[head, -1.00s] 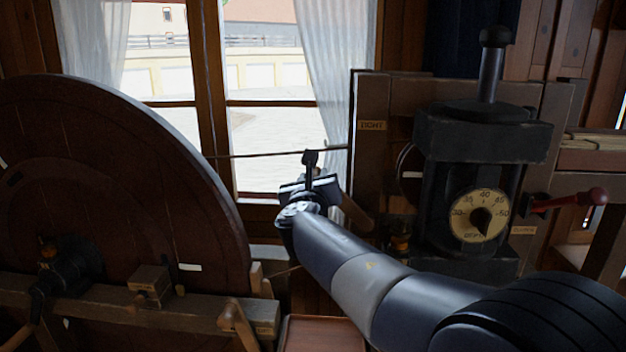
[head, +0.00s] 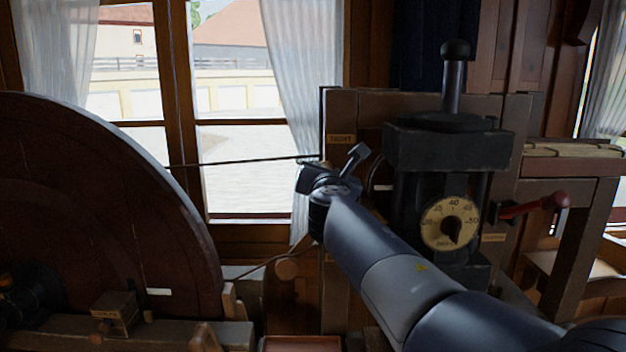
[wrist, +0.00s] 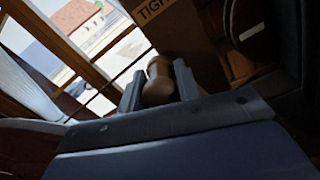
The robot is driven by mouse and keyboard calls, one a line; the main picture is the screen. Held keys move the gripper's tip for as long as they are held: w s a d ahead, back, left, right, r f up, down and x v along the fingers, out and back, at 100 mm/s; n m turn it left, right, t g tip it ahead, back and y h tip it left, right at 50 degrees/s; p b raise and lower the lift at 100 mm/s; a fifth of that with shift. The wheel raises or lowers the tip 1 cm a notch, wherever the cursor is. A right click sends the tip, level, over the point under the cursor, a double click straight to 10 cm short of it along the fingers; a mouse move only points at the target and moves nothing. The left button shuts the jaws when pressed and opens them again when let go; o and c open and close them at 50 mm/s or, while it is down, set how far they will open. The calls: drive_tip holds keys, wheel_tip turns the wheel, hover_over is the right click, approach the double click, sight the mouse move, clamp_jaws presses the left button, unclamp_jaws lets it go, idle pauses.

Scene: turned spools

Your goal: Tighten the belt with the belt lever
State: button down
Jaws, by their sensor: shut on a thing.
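My gripper (head: 328,172) is near the TIGHT label (head: 340,139) on the wooden frame, a little below it. In the wrist view my gripper (wrist: 158,88) is shut on a rounded brown wooden knob (wrist: 157,70), the end of the belt lever, with one grey finger on each side. The TIGHT label (wrist: 152,8) shows just beyond it. In the head view the lever is hidden behind my gripper and arm. The belt (head: 250,162) is a thin dark line running from the big wheel (head: 100,205) towards the frame. Its lower run (head: 255,269) slants below.
A dark machine head with a round dial (head: 450,223) and a black-knobbed post (head: 454,75) stands right of my gripper. A red-handled lever (head: 535,207) sticks out farther right. A window (head: 245,170) is behind the belt. A brown tray (head: 300,344) is low in front.

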drive_tip(key=shift+d+r+m, duration=0.1)
drive_tip(key=shift+d+m, duration=0.2)
drive_tip(key=shift+d, duration=0.1)
drive_tip(key=c, duration=1)
unclamp_jaws()
drive_tip(key=shift+d, duration=0.1)
drive_tip(key=shift+c, duration=0.2)
drive_tip(key=shift+s, duration=0.1)
drive_tip(key=s+b, duration=0.1)
drive_tip(key=s, duration=0.9)
drive_tip(key=shift+s+a, duration=0.2)
drive_tip(key=shift+s, duration=0.15)
drive_tip(key=w+p, duration=0.1)
drive_tip(key=w, duration=1)
drive_tip(key=shift+d, duration=0.2)
drive_tip(key=shift+a, duration=0.15)
